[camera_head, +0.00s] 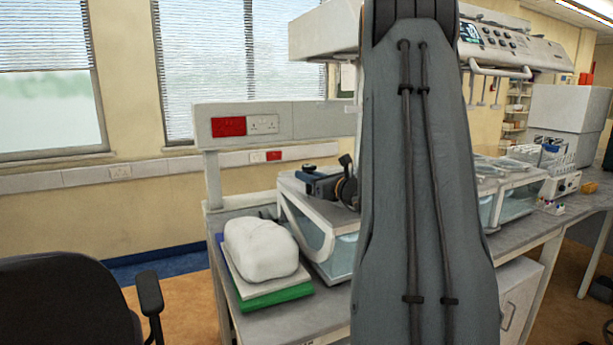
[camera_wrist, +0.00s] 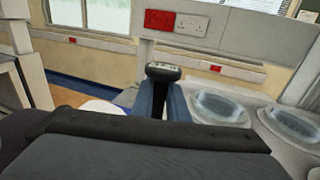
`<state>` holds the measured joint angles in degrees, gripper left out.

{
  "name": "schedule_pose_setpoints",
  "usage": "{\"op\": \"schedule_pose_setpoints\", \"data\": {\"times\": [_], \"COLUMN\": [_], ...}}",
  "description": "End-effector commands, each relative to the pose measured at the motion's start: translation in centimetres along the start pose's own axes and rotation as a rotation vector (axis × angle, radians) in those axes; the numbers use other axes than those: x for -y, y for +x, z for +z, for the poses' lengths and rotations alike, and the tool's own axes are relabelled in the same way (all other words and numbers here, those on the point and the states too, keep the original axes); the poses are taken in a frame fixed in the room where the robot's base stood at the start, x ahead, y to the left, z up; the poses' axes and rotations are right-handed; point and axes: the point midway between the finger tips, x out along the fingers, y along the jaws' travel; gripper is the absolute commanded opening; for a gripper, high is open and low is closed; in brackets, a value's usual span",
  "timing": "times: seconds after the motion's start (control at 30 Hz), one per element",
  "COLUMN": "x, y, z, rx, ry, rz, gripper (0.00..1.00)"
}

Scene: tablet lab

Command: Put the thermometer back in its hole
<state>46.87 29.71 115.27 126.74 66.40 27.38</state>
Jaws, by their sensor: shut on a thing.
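In the wrist view, my gripper (camera_wrist: 165,98) has its two blue-grey fingers shut on a black, round-headed thing, which I take for the thermometer (camera_wrist: 163,72). Only its head shows clearly. Any stem is hidden by the fingers and the dark grey part in front. The head view shows my gripper (camera_head: 316,182) small, above the left part of a white water bath (camera_head: 327,242) with clear sides. The bath's round, water-filled openings (camera_wrist: 218,108) lie right of my gripper in the wrist view. I cannot make out the thermometer's hole in either view.
A white lumpy thing (camera_head: 260,249) lies on a green-edged stack (camera_head: 276,298) left of the bath. A socket panel (camera_head: 268,124) stands behind. My arm blocks the middle of the head view. A black chair (camera_head: 65,300) stands front left.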

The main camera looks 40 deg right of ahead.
Motion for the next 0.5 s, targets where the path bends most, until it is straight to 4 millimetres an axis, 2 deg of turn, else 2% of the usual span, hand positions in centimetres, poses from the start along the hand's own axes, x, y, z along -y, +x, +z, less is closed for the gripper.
{"op": "schedule_pose_setpoints", "data": {"times": [0.4,0.43,0.5], "x": [-0.02,-0.02,-0.02], "y": [0.00,0.00,0.01], "z": [-0.26,-0.26,-0.27], "rx": [0.000,0.000,0.000], "ry": [0.000,0.000,0.000], "rz": [0.000,0.000,0.000], "gripper": [0.00,0.15,0.27]}}
